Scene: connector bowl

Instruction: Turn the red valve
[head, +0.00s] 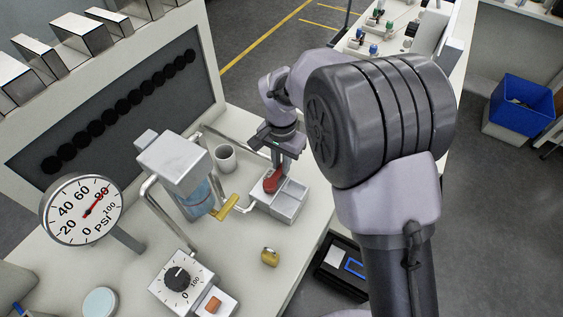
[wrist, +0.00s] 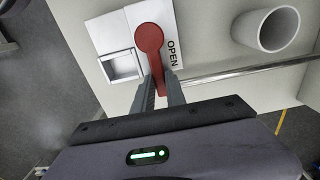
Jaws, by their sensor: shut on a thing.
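The red valve (wrist: 150,40) is a round red knob with a lever handle, on a pale plate marked OPEN. In the head view the red valve (head: 271,183) sits on a white box (head: 284,208) on the workbench. My gripper (wrist: 160,88) points at the valve from the near side, and its two fingers are shut on the lever handle. In the head view my gripper (head: 274,168) stands upright over the valve and partly hides it. The handle's end between the fingers is partly hidden in the wrist view.
A white cup (head: 225,158) stands close to the gripper, left of it; pipes run beside it.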

